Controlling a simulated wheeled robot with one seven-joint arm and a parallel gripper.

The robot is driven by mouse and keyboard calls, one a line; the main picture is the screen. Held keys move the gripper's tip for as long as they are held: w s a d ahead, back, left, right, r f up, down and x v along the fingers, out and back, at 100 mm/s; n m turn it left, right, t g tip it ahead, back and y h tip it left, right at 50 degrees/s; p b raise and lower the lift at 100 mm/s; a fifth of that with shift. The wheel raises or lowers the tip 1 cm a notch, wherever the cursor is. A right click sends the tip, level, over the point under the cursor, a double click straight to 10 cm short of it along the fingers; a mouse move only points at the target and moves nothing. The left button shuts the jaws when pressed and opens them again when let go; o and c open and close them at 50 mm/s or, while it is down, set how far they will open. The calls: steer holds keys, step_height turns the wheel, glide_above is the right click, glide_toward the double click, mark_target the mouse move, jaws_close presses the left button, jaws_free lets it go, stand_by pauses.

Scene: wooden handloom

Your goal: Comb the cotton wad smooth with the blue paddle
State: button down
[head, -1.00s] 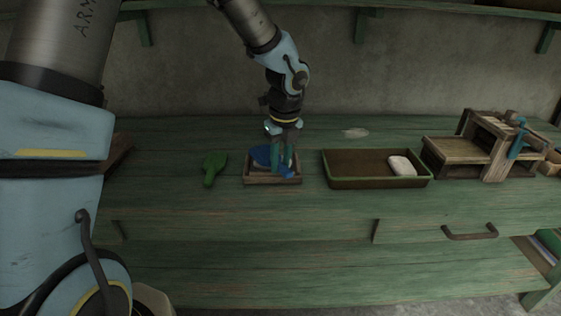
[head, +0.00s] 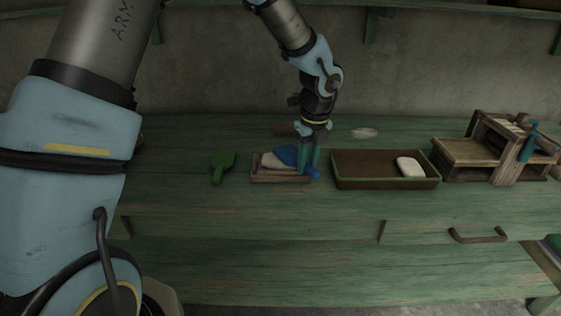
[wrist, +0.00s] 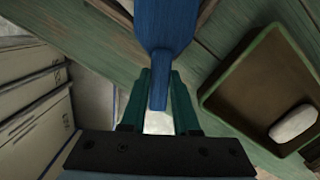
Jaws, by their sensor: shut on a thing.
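My gripper (head: 309,160) is shut on the handle of the blue paddle (head: 287,154), at the right end of a small wooden tray (head: 281,180). In the wrist view the blue paddle (wrist: 165,30) points away from the teal fingers (wrist: 158,105), its handle between them. A whitish wad (head: 270,160) lies in the small tray, partly behind the paddle. I cannot tell whether the paddle touches it. A second white wad (head: 410,166) lies in the larger green-rimmed tray (head: 345,183), and that wad also shows in the wrist view (wrist: 293,123).
A green paddle (head: 222,166) lies on the bench left of the small tray. A wooden loom-like frame (head: 495,150) stands at the right. A pale flat patch (head: 364,133) lies behind the trays. The green bench top (head: 170,190) is clear in front.

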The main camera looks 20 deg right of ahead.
steer(key=shift+s+f, duration=0.1)
stand_by(0.3)
steer(key=shift+w+a+p, duration=0.35)
steer(key=shift+a, duration=0.4)
steer(key=shift+w+a+p, duration=0.3)
steer(key=shift+w+a, duration=0.1)
steer(key=shift+a, duration=0.3)
steer(key=shift+w+a+p, duration=0.35)
steer(key=shift+a, duration=0.4)
steer(key=shift+d, duration=0.1)
steer(key=shift+s+d, duration=0.35)
steer(key=shift+d, duration=0.4)
steer(key=shift+s+d, duration=0.4)
steer(key=shift+d, duration=0.35)
steer(key=shift+s+d, duration=0.35)
steer(key=shift+d, duration=0.4)
steer(key=shift+w+a+p, duration=0.35)
steer(key=shift+a, duration=0.4)
steer(key=shift+w+a+p, duration=0.35)
steer(key=shift+w+a, duration=0.05)
steer(key=shift+a, duration=0.4)
steer(key=shift+w+a+p, duration=0.35)
steer(key=shift+a, duration=0.4)
